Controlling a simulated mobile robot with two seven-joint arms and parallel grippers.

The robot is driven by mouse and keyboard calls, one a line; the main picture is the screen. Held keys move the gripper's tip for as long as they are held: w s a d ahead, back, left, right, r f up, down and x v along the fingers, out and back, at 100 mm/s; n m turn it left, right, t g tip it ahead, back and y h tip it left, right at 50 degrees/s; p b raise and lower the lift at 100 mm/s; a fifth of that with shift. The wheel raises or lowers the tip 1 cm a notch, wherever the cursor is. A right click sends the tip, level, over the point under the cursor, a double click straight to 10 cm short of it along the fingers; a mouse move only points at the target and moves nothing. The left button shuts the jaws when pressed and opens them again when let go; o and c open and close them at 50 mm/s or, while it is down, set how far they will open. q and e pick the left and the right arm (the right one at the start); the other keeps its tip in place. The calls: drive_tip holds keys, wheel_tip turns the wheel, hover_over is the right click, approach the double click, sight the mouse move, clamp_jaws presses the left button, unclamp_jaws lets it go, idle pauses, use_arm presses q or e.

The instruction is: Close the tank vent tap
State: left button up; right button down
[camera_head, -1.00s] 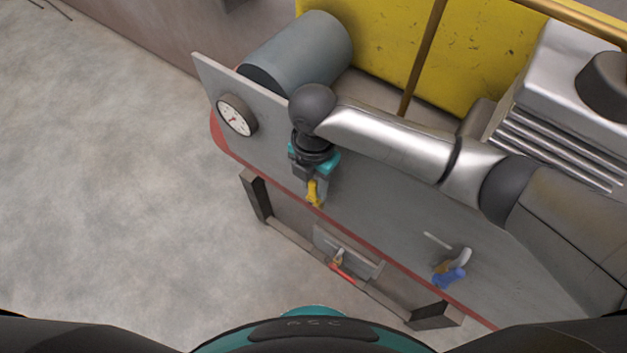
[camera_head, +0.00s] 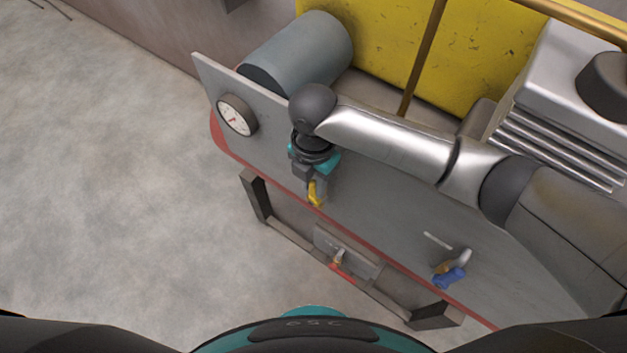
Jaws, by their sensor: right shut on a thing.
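A yellow tap handle (camera_head: 315,194) sits at the lower edge of the grey panel, below the grey cylindrical tank (camera_head: 298,55). My right gripper (camera_head: 312,180) reaches down to it from above and is shut on the handle. The gripper hides the tap's body and any label, so I cannot read which tap it is. A blue-handled tap (camera_head: 450,276) is on the panel at the right, and a red-handled tap (camera_head: 341,271) is on a small plate below the panel. My left gripper is not in view.
A round gauge (camera_head: 236,116) is on the panel's left end. The grey panel (camera_head: 375,215) has a red lower edge and a dark frame (camera_head: 258,197) beneath it. A yellow wall (camera_head: 375,45) stands behind. The concrete floor at the left is clear.

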idle(0.4)
drive_tip(key=shift+s+d+r+t+y+p, duration=0.1)
drive_tip(key=shift+s+d+t+y+p, duration=0.25)
drive_tip(key=shift+p, duration=0.6)
drive_tip(key=shift+s+d+f+t+y+p, duration=0.2)
drive_tip(key=shift+d+t+y+p, duration=0.2)
drive_tip(key=shift+y+p, duration=0.35)
drive_tip(key=c, duration=0.7)
unclamp_jaws()
drive_tip(key=shift+r, duration=0.1)
drive_tip(key=p+v, duration=0.3)
drive_tip(key=v, duration=1.2)
drive_tip(key=shift+s+p, duration=0.1)
drive_tip(key=shift+p, duration=0.2)
